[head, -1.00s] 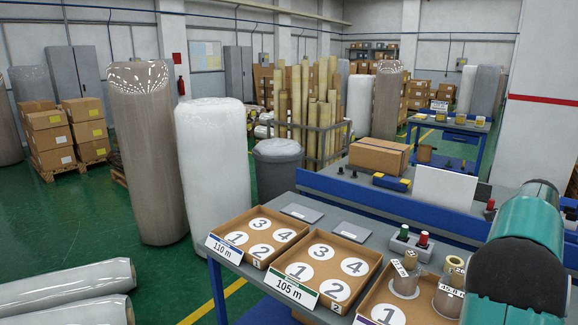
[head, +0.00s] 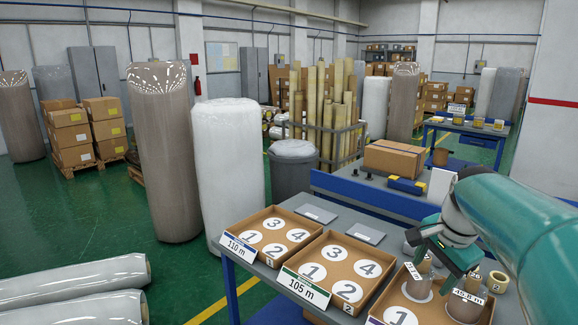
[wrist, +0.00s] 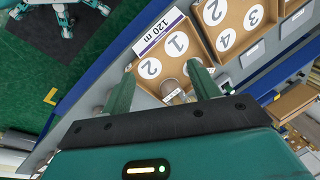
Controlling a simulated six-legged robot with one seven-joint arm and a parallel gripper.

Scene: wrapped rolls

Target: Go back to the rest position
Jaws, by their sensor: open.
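My gripper (head: 446,258) hangs over the third tray (head: 432,314) at the right end of the row on the bench. My teal arm comes in from the right edge. In the wrist view my gripper (wrist: 163,88) has its two fingers spread apart. The end of a small roll (wrist: 172,88) shows between and beyond them; I cannot tell how far below it is. The third tray also shows in the wrist view with its 120 m label (wrist: 163,33).
The 110 m tray (head: 262,258) and 105 m tray (head: 318,287) are empty, with numbered circles. Small rolls (head: 497,281) sit right of my gripper. A carton (head: 393,157) is on the bench behind.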

